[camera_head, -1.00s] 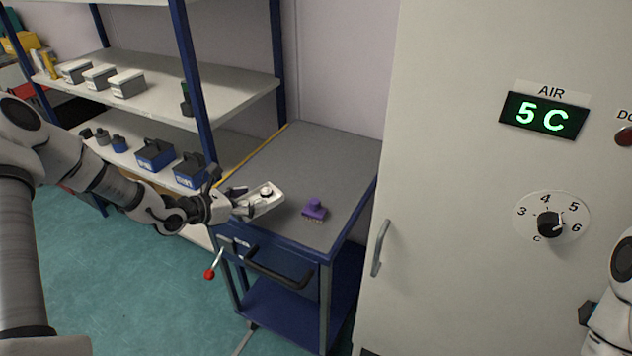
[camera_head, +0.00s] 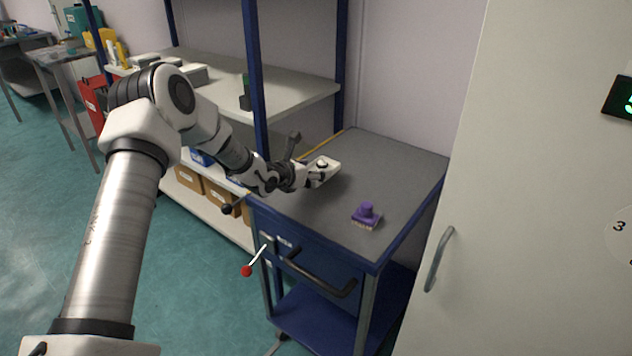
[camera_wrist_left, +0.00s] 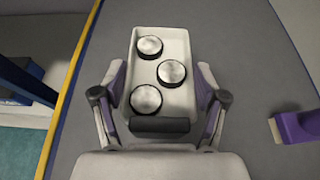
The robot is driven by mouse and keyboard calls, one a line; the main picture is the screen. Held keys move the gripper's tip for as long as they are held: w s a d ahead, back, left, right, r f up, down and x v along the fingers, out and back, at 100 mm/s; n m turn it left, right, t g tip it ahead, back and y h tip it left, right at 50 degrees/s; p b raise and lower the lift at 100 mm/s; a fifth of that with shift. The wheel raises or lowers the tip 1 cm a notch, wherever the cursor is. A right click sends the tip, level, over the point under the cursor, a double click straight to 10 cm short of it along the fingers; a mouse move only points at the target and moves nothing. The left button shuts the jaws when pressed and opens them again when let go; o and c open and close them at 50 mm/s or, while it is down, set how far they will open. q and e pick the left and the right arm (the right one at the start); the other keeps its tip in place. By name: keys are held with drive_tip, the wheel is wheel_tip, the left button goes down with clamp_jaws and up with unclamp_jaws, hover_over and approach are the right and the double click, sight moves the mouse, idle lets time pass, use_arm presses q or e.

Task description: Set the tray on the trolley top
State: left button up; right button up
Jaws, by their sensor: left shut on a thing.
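The tray (camera_wrist_left: 171,42) is small, white and rectangular, with three round dark-edged discs with silvery tops (camera_wrist_left: 171,73) in it. My left gripper (camera_wrist_left: 163,88) is shut on the tray, one finger on each long side. In the head view the tray (camera_head: 329,164) is over the grey top of the blue trolley (camera_head: 400,170), toward its left side. I cannot tell whether the tray touches the top or hangs just above it. My right gripper is not in view.
A purple brush (camera_head: 366,215) lies on the trolley top, right of the tray. A shelf rack (camera_head: 290,100) stands behind and left. A cream cabinet (camera_head: 520,200) with a handle is close on the right. The back and right of the top are clear.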

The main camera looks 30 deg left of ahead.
use_arm(q)
drive_tip(key=shift+w+d+f, duration=0.15)
drive_tip(key=shift+d+f, duration=0.05)
drive_tip(key=shift+f, duration=0.15)
wheel_tip(320, 180, down, 3)
drive_tip(key=shift+r+p, duration=0.15)
drive_tip(key=shift+p, duration=0.15)
drive_tip(key=shift+a, duration=0.1)
drive_tip(key=shift+f+b, duration=0.25)
drive_tip(key=shift+b, duration=0.05)
drive_tip(key=o, duration=1.2)
drive_tip(key=shift+o, duration=0.2)
